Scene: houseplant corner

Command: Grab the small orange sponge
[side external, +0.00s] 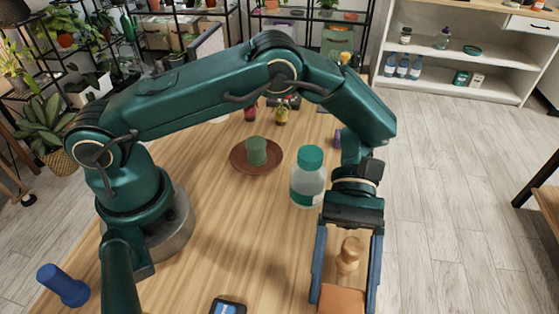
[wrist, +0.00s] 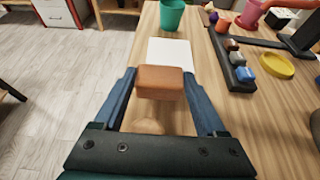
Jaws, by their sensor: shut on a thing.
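The small orange sponge (side external: 342,299) is a brownish-orange block at the bottom edge of the side external view. It also shows in the wrist view (wrist: 160,78), upper middle. My gripper (side external: 344,289) has its two blue fingers on either side of the sponge and is shut on it. In the wrist view the fingertips (wrist: 160,88) meet the sponge's left and right sides. I cannot tell whether the sponge touches the table. A tan wooden peg-like piece (side external: 348,256) stands between the fingers, nearer the palm, and its lower part is hidden.
A clear bottle with a green cap (side external: 308,180) stands left of my gripper. A brown saucer (side external: 237,165) holds a green pot. A blue cylinder (side external: 62,285) lies front left. The wrist view shows a white sheet (wrist: 170,50), a green cup (wrist: 171,14) and a dark rack (wrist: 232,75).

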